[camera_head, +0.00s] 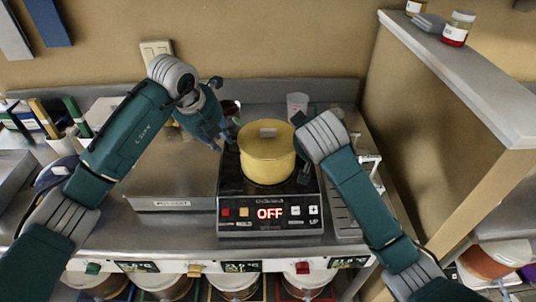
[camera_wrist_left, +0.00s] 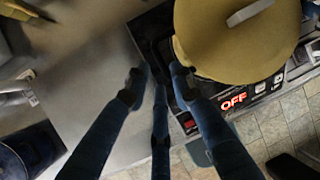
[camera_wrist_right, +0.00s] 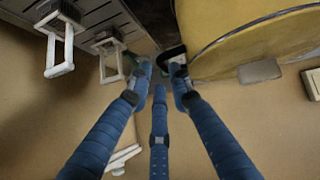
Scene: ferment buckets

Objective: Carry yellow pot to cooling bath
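The yellow pot (camera_head: 267,158), with a lid and a pale lid grip, stands upright on the black hotplate (camera_head: 232,205), whose display reads OFF. It also shows in the left wrist view (camera_wrist_left: 225,45) and right wrist view (camera_wrist_right: 250,45). My left gripper (camera_head: 222,132) is at the pot's left side; in its wrist view the fingers (camera_wrist_left: 157,78) are spread apart. My right gripper (camera_head: 303,172) is at the pot's right side, with its fingers (camera_wrist_right: 158,72) also apart, close to a dark handle. I cannot tell whether either touches the pot. I cannot clearly identify the cooling bath.
A labelled flat steel unit (camera_head: 172,190) is left of the hotplate. White-framed items (camera_wrist_right: 60,35) hang near my right gripper. A partition with a shelf (camera_head: 470,85) bounds the right; buckets (camera_head: 237,284) sit below the counter.

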